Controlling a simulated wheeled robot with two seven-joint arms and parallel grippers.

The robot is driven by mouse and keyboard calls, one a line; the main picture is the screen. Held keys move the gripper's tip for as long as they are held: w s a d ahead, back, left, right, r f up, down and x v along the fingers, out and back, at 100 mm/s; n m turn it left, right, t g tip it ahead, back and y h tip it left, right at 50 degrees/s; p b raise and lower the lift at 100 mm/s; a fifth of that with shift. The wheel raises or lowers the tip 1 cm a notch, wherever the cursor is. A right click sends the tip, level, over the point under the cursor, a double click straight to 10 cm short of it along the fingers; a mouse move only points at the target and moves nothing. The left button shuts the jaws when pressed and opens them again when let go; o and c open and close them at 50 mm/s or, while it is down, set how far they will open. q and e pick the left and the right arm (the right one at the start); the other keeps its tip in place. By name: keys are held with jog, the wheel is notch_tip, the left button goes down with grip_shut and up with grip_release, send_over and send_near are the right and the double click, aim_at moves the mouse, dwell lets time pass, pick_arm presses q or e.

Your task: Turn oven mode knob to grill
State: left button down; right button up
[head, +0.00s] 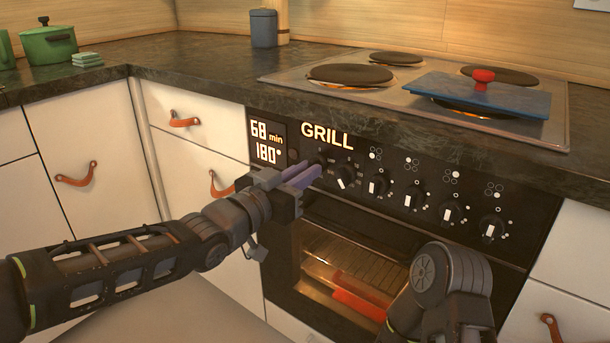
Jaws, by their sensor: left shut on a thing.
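The oven control panel (395,215) has a row of black knobs with white marks. A lit display on it reads GRILL (327,136), beside 68 min and 180°. My left gripper (312,173) is shut on the leftmost knob, the oven mode knob (319,159), just below the word GRILL. My fingers cover most of this knob, so its pointer is hidden. My right arm shows at the lower right, but its gripper is not in view.
The oven door window (345,265) is lit, with a red item inside. A blue board with a red knob (485,93) lies on the hob, where a burner glows. A green pot (48,45) and a blue-grey canister (264,28) stand on the counter. Drawers have leather pulls (76,175).

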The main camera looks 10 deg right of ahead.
dwell(0.3)
pick_arm(q)
jog(key=c, duration=1.5)
grip_release()
jog(key=shift+o, duration=0.2)
jog(key=p+v, duration=0.3)
jog(key=v, duration=0.4)
jog(key=shift+s+a, duration=0.25)
jog(key=shift+a, duration=0.05)
